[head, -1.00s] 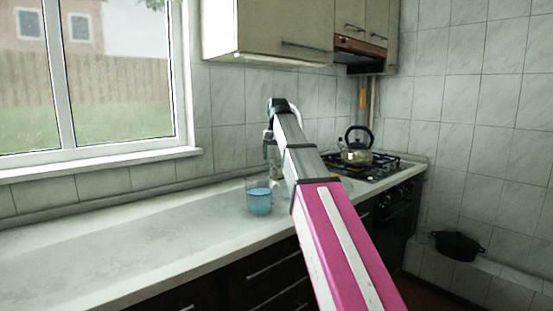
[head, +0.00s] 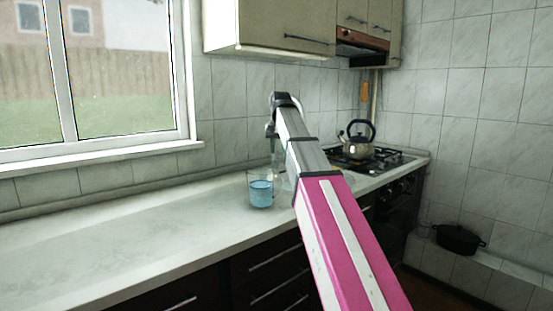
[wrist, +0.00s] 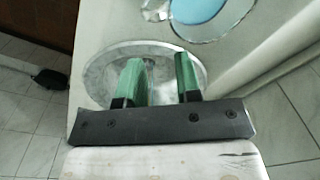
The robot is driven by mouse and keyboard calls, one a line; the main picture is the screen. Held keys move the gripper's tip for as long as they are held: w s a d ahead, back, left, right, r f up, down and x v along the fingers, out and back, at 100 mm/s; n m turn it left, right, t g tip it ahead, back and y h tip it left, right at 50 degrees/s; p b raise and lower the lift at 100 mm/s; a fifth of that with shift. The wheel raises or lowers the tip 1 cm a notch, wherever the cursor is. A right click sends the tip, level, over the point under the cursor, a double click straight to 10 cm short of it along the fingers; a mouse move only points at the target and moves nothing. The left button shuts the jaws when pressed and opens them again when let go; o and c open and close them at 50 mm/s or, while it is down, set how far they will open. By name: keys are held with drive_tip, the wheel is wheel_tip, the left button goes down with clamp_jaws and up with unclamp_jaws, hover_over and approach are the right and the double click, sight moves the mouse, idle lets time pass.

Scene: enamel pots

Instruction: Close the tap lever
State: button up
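I cannot make out the tap lever in either view; my arm covers much of that part of the counter in the head view. A pale curved piece (head: 297,104) shows behind the arm's end, and I cannot tell whether it is the tap. In the wrist view my gripper (wrist: 160,68) has two green fingers with a clear gap between them and nothing seen held. They are over a round, grey, sink-like area (wrist: 103,78).
A glass of blue liquid (head: 261,194) stands on the counter (head: 130,235) close to my arm; it also shows in the wrist view (wrist: 200,10). A kettle (head: 358,151) sits on the hob (head: 395,160). A black pot (head: 458,239) is at lower right. The left counter is clear.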

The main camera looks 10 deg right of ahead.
drive_tip(key=w, duration=0.2)
drive_tip(key=shift+w+d+f+m+t, duration=0.2)
drive_tip(key=shift+w+f+m+t, duration=0.1)
drive_tip(key=shift+t, duration=0.1)
clamp_jaws()
drive_tip(key=w+d+f+m+t+y, duration=0.1)
drive_tip(key=w+d+m+t, duration=0.2)
drive_tip(key=w, duration=0.5)
drive_tip(key=w+d+m+t+y, duration=0.1)
drive_tip(key=w+d+m+t, duration=0.25)
drive_tip(key=w, duration=0.55)
drive_tip(key=w+d+f+m+t+y, duration=0.15)
drive_tip(key=w+m, duration=0.25)
drive_tip(key=w, duration=0.4)
drive_tip(key=shift+t, duration=0.3)
drive_tip(key=w+a+f, duration=0.1)
drive_tip(key=w, duration=0.2)
drive_tip(key=w+a+f, duration=0.1)
drive_tip(key=w+f, duration=0.1)
drive_tip(key=w, duration=0.2)
drive_tip(key=w+a+f, duration=0.1)
drive_tip(key=w+f, duration=0.1)
drive_tip(key=w, duration=0.1)
drive_tip(key=shift+w+a, duration=0.4)
